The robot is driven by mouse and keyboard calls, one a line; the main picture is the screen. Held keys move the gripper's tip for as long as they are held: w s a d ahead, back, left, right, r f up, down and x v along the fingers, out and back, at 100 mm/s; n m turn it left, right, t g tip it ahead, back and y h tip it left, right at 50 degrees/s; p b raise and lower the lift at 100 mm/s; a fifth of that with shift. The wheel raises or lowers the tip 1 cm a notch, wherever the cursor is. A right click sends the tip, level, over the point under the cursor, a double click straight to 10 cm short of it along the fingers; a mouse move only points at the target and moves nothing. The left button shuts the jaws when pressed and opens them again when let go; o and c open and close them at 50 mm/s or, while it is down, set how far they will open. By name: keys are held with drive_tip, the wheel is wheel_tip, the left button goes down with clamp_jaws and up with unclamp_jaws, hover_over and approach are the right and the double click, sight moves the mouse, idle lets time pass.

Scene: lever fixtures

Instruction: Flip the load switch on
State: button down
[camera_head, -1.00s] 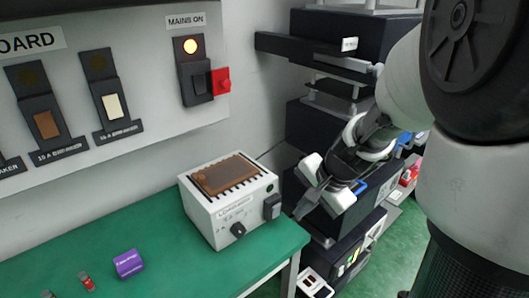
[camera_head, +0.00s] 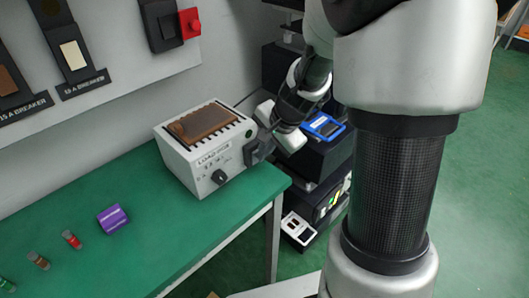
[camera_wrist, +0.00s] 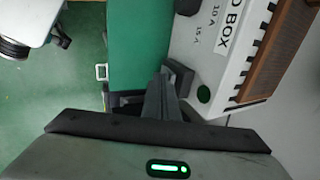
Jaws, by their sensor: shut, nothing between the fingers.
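The white load box (camera_head: 207,160) stands on the green bench near its right end, with a brown slotted top and a black knob (camera_head: 220,177) on its front. The black load switch (camera_head: 253,154) sits at the right end of that front, and it also shows in the wrist view (camera_wrist: 179,77). A dark green indicator (camera_wrist: 203,94) beside it does not look lit. My gripper (camera_head: 263,148) is shut and empty, with its fingertips right at the switch. In the wrist view, the fingers (camera_wrist: 159,96) overlap the switch's edge; I cannot tell whether they touch. The switch's position is unclear.
A purple block (camera_head: 113,218) and several small capped cylinders lie on the green bench (camera_head: 160,245) to the left. A wall panel with breakers and a red switch (camera_head: 190,22) is behind. Dark shelving with a blue-framed item (camera_head: 323,126) stands right of the bench.

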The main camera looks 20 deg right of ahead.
drive_tip(key=shift+w+a+r, duration=0.1)
drive_tip(key=shift+w+a, duration=0.05)
drive_tip(key=shift+w, duration=0.05)
drive_tip(key=shift+r, duration=0.1)
drive_tip(key=shift+r+p, duration=0.75)
